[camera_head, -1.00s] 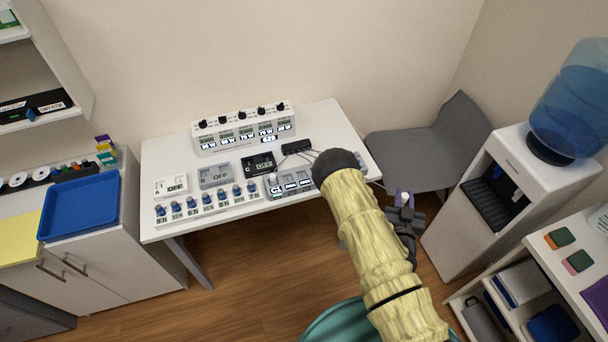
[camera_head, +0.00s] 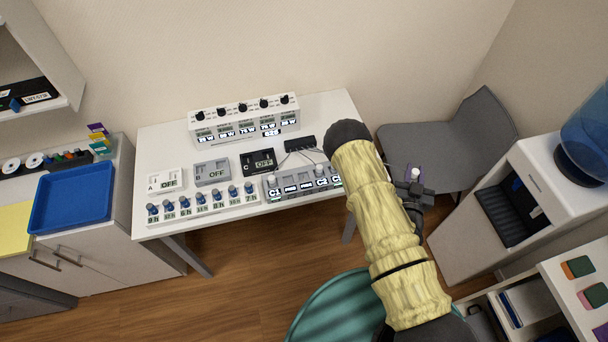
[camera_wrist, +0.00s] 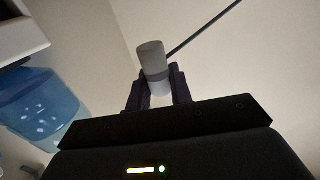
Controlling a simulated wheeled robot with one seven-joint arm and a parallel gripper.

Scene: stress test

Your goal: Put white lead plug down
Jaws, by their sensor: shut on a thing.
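The white lead plug (camera_wrist: 151,58) is a pale cylinder standing up between the dark fingers of my gripper (camera_wrist: 158,88) in the wrist view. The fingers are shut on its lower part. A dark lead or rod runs up to the right behind it. In the head view a small white tip of the plug (camera_head: 415,172) shows above my gripper (camera_head: 414,190). The gripper is off the right side of the white table (camera_head: 320,108), in front of the grey chair. Part of the gripper is hidden by my forearm.
The table holds a grey socket block (camera_head: 302,185) with thin leads, a black box C (camera_head: 257,161), boxes A and B, a row of blue knobs (camera_head: 200,202) and a display panel (camera_head: 243,122). A grey chair (camera_head: 440,145) and a water cooler (camera_head: 510,190) stand right.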

